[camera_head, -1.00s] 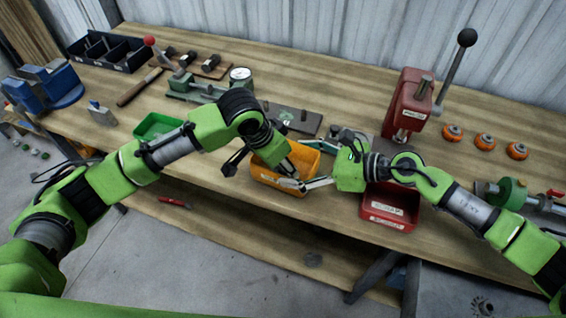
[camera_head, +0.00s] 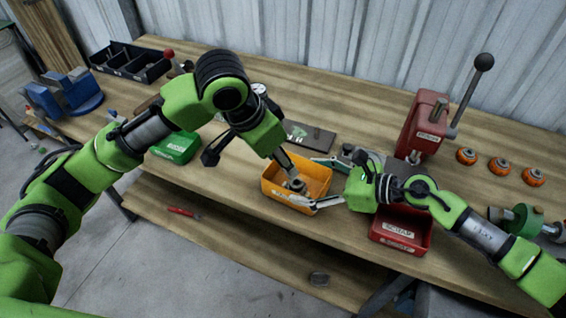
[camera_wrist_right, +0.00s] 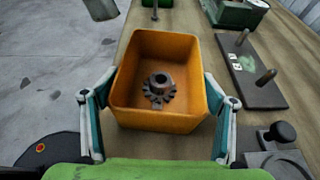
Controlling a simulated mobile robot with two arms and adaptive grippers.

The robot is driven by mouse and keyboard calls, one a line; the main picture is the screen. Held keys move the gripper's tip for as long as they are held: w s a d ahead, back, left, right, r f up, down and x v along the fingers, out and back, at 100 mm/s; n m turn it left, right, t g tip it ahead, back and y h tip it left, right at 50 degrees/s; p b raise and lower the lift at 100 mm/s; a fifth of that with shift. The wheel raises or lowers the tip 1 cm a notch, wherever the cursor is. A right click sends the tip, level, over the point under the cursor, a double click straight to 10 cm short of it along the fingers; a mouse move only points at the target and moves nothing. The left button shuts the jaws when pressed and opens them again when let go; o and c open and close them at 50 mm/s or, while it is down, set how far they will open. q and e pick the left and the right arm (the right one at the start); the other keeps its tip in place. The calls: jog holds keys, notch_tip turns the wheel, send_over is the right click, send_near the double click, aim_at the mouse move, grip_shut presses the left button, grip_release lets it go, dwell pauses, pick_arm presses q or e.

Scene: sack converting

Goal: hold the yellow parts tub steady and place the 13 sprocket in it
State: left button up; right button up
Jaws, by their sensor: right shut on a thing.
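The yellow parts tub (camera_head: 270,192) stands near the front of the workbench; it also shows in the right wrist view (camera_wrist_right: 135,120). My right gripper (camera_head: 322,184) is shut on the tub, one finger along each of two opposite sides. The dark toothed 13 sprocket (camera_wrist_right: 159,88) lies inside on the tub's floor with its hub up, apart from the walls; it shows partly in the head view (camera_head: 296,185). My left gripper (camera_head: 287,166) shows over the tub in the head view, seen from behind. Its fingers are largely hidden. In the right wrist view nothing touches the sprocket.
A green tub (camera_head: 176,149) stands left of the yellow tub and a red scrap tub (camera_head: 402,238) right of it. A dark plate with pegs (camera_head: 312,137) lies behind. A red press (camera_head: 424,125) stands back right, near several orange round parts (camera_head: 499,165).

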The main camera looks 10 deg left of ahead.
jog(key=shift+f, duration=0.15)
jog(key=o, duration=1.3)
jog(key=shift+d, duration=0.1)
